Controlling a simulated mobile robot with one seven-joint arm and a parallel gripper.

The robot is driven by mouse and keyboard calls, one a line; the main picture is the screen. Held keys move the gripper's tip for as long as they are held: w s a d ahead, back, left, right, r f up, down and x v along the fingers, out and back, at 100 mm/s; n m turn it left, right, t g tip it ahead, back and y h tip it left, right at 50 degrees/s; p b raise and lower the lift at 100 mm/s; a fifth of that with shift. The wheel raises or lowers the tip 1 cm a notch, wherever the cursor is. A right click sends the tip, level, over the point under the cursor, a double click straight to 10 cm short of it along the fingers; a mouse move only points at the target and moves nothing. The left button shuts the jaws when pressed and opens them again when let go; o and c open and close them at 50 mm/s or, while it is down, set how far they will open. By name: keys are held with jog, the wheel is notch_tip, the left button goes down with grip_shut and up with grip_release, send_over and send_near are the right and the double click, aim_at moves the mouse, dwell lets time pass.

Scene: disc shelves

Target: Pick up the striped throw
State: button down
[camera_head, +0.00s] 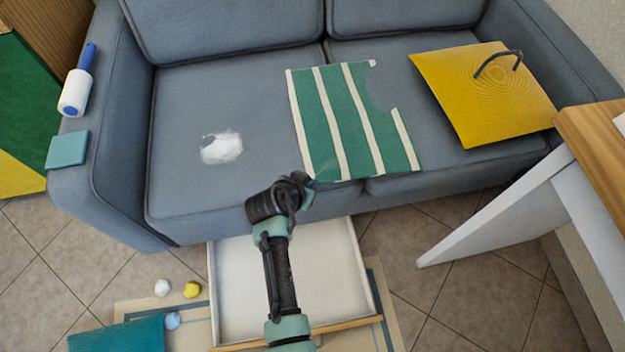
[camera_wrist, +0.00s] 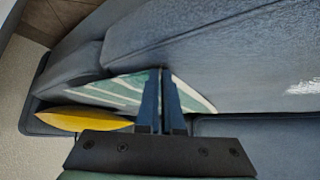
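The striped throw (camera_head: 338,120) is green with cream stripes and lies spread over the sofa seat across the cushion gap. Its right side has a curved notch. My gripper (camera_head: 308,182) is at its front left edge in the head view. In the wrist view the throw (camera_wrist: 110,91) shows on both sides of the fingers of my gripper (camera_wrist: 162,72). The two dark blue fingers are close together, with only a thin gap, and appear shut on the throw. The exact contact at the fingertips is hard to see.
The grey sofa (camera_head: 215,90) has a yellow cushion (camera_head: 470,95) at right and a white patch (camera_head: 221,148) at left. A lint roller (camera_head: 76,85) and teal square (camera_head: 67,149) rest on its left arm. An open white drawer or tray (camera_head: 325,265) is below.

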notch_tip(320, 180, up, 12)
jog(key=p, duration=1.1)
